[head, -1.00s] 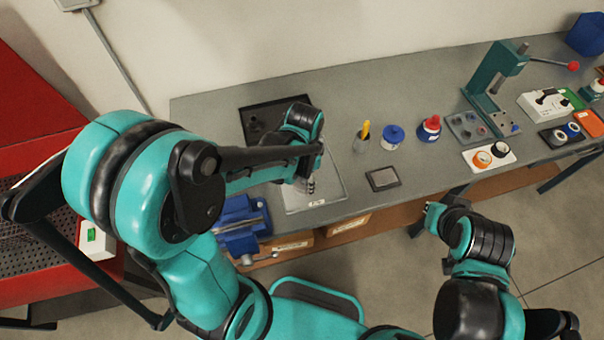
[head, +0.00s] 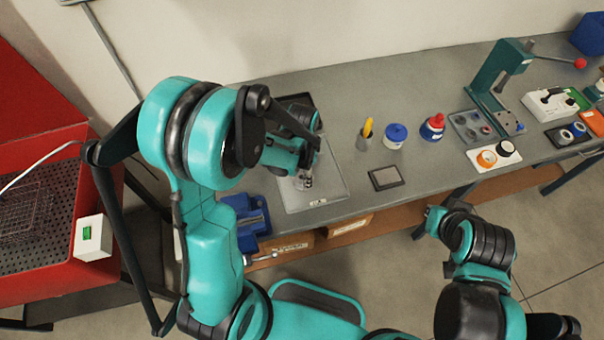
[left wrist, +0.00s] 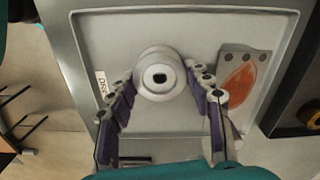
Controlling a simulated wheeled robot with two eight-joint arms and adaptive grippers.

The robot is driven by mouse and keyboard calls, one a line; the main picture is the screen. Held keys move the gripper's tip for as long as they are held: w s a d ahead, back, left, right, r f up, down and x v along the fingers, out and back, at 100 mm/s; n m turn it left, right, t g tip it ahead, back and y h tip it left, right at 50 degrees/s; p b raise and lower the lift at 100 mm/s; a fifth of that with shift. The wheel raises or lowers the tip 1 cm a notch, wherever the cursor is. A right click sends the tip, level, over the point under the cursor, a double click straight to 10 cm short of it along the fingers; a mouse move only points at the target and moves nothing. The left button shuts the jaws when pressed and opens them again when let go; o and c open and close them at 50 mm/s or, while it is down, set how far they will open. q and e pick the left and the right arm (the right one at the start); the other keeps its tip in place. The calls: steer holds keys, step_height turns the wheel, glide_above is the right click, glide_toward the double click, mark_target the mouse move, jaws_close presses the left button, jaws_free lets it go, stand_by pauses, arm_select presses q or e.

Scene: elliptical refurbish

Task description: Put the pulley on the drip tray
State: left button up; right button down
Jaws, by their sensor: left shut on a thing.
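The pulley (left wrist: 160,75), a pale grey round part with a dark centre hole, sits between the fingers of my left gripper (left wrist: 160,88) in the left wrist view. The fingers are shut on its sides. The drip tray (head: 333,190) is a shallow grey tray with a front label; it also shows in the left wrist view (left wrist: 110,28). The pulley is over its floor; whether it touches it I cannot tell. In the head view my left gripper (head: 305,181) is over the tray, partly hidden by its arm. My right gripper (head: 430,218) is off the bench's front; its fingers are unclear.
A grey plate with holes and an orange patch (left wrist: 240,80) is beside the pulley. A dark tray (head: 298,99) lies behind, mostly hidden. A blue vise (head: 245,218) is left of the drip tray. A small dark-framed pad (head: 387,178), cup (head: 365,138) and bottles stand right.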

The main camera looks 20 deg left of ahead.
mark_target(302, 176)
arm_select(q)
steer(key=o, duration=1.3)
steer(key=shift+f, duration=0.15)
steer(key=shift+o, duration=0.2)
steer(key=shift+r, duration=0.4)
step_height(302, 176, up, 12)
steer(key=f+p, duration=0.1)
steer(key=p, duration=0.3)
steer(key=s+a+r+n+t, duration=0.2)
steer(key=s+r+n+t, duration=0.5)
steer(key=s+r+n, duration=0.2)
steer(key=shift+s+r, duration=0.2)
steer(key=shift+s, duration=0.15)
